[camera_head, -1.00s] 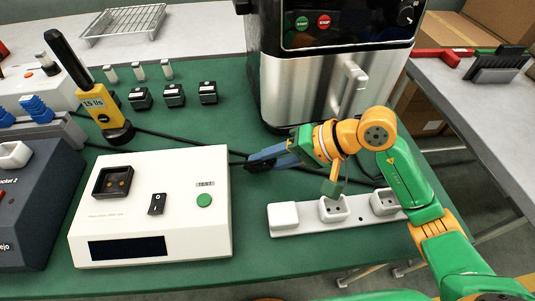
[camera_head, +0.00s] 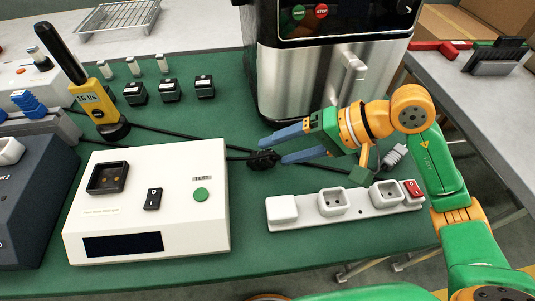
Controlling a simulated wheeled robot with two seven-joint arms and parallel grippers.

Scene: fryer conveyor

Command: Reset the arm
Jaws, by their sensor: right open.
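My right gripper (camera_head: 277,147) is green and orange with blue fingers, which point left and stand apart with nothing between them. It is over the green mat (camera_head: 190,118), in front of the fryer. A black plug (camera_head: 262,160) on a black cable lies on the mat just beyond the fingertips, beside the white test box (camera_head: 147,203). My right arm comes in from the lower right. My left gripper is not in view.
A white power strip (camera_head: 352,209) with a red switch lies below my right gripper. The silver and black fryer (camera_head: 310,80) stands close behind it. A grey-white plug (camera_head: 395,156) lies to its right. Several small black blocks (camera_head: 170,90) stand at the back left.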

